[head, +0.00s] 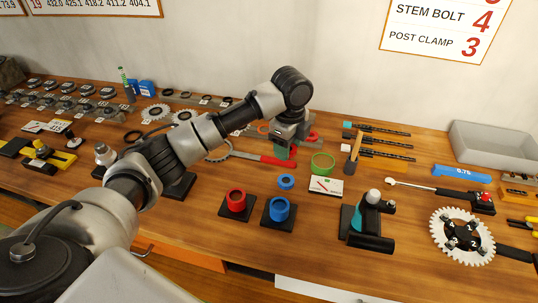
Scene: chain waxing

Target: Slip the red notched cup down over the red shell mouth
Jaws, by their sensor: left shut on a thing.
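The red shell (236,202) stands upright on a small black base (228,214) at the front centre, its dark round mouth open upward. My left gripper (287,143) is beyond it and to the right, pointing down over the back of the table. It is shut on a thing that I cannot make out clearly. A dark green patch shows just under its jaws, and a red curved piece shows to their right. I cannot tell whether either is held. The red notched cup cannot be picked out for certain. My right gripper is not in view.
A blue shell (279,210) stands close right of the red one, with a blue ring (286,181) behind it. A green ring (322,163) and a red-handled tool (277,161) lie nearby. A green-black stand (367,222) and a toothed wheel (462,237) are at the right.

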